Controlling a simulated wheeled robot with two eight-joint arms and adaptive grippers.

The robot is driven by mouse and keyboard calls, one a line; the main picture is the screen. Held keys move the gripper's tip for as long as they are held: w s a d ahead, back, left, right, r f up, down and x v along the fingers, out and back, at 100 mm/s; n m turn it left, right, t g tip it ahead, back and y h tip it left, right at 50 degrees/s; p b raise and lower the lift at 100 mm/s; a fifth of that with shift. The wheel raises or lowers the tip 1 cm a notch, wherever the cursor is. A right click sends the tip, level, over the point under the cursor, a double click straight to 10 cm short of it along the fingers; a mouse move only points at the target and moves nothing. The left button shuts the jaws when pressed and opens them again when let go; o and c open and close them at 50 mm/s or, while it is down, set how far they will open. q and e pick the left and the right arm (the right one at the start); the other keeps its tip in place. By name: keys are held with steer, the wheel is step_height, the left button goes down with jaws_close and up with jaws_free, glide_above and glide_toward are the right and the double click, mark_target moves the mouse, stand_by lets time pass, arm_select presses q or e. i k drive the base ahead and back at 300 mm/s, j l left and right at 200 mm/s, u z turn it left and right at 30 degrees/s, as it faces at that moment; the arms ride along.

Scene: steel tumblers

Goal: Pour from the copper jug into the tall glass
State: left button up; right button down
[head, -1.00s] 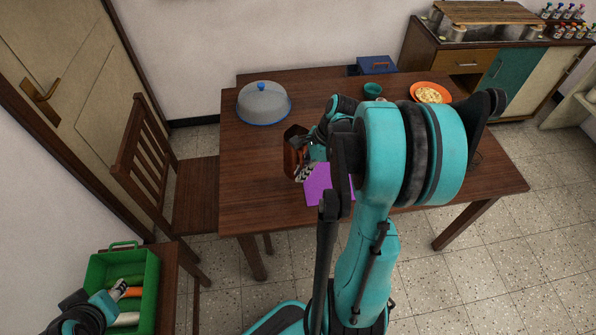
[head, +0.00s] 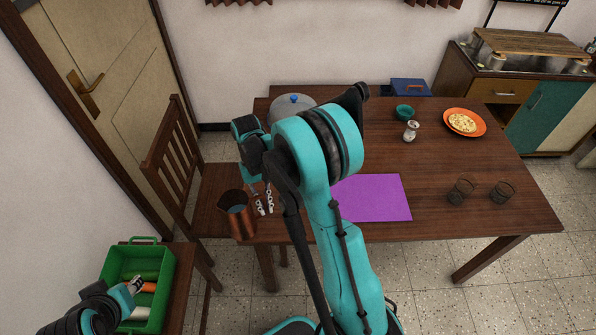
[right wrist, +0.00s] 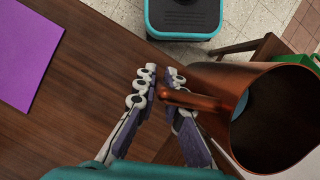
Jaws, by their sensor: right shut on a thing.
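The copper jug (head: 238,222) is at the left end of the table, near the front corner. My right gripper (head: 264,200) is shut on its handle, which lies between the fingertips in the right wrist view (right wrist: 160,92). The jug (right wrist: 215,82) looks roughly upright there, its mouth towards the camera, with a bluish patch inside. Whether its base touches the table I cannot tell. Two dark clear glasses, a left one (head: 461,191) and a right one (head: 502,193), stand at the table's right; which is taller is unclear. My left gripper (head: 134,285) is over the green crate, its opening unclear.
A purple mat (head: 375,198) lies mid-table. A white shaker (head: 411,131), teal bowl (head: 404,112) and orange plate (head: 478,128) are towards the back. A grey dome cover (head: 290,108) is partly hidden by my arm. A chair (head: 170,155) stands at the left, beside the green crate (head: 160,265).

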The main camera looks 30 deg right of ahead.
mark_target(467, 184)
steer(key=z, duration=2.1)
steer(key=i+l, duration=0.2)
steer(key=l+u, duration=0.05)
